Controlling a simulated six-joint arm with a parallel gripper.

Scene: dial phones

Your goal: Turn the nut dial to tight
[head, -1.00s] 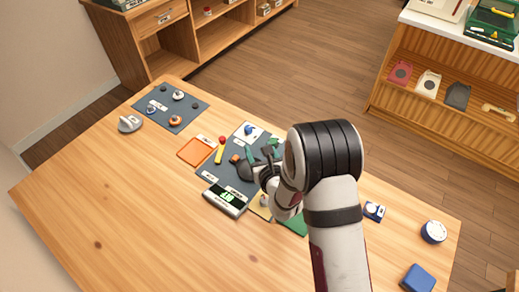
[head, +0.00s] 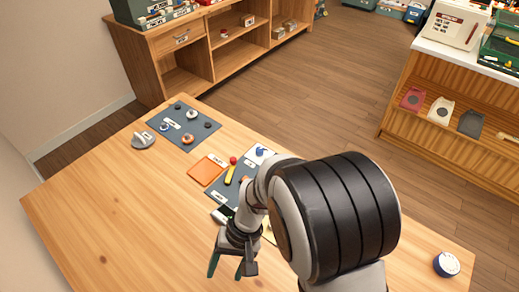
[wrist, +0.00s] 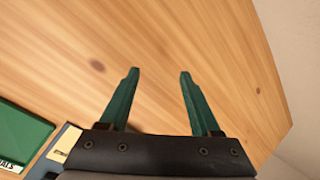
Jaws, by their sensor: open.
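I cannot tell for sure which piece is the nut dial, and no "tight" label is readable. A dark panel (head: 168,126) at the back left of the table holds several small knobs and rings, among them an orange ring (head: 187,138). A grey piece with a raised handle (head: 143,141) stands just left of that panel. A round blue-and-white piece (head: 447,264) sits at the right. My gripper (head: 226,270) is open and empty over the near part of the table, apart from these pieces. In the wrist view its green fingers (wrist: 159,75) are spread over bare wood.
A second dark mat (head: 222,190) carries a yellow tool (head: 230,175) and other small items, partly hidden by my arm. An orange square (head: 207,170) lies beside it. A green piece (wrist: 22,135) shows at the wrist view's left. The table's left side is clear.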

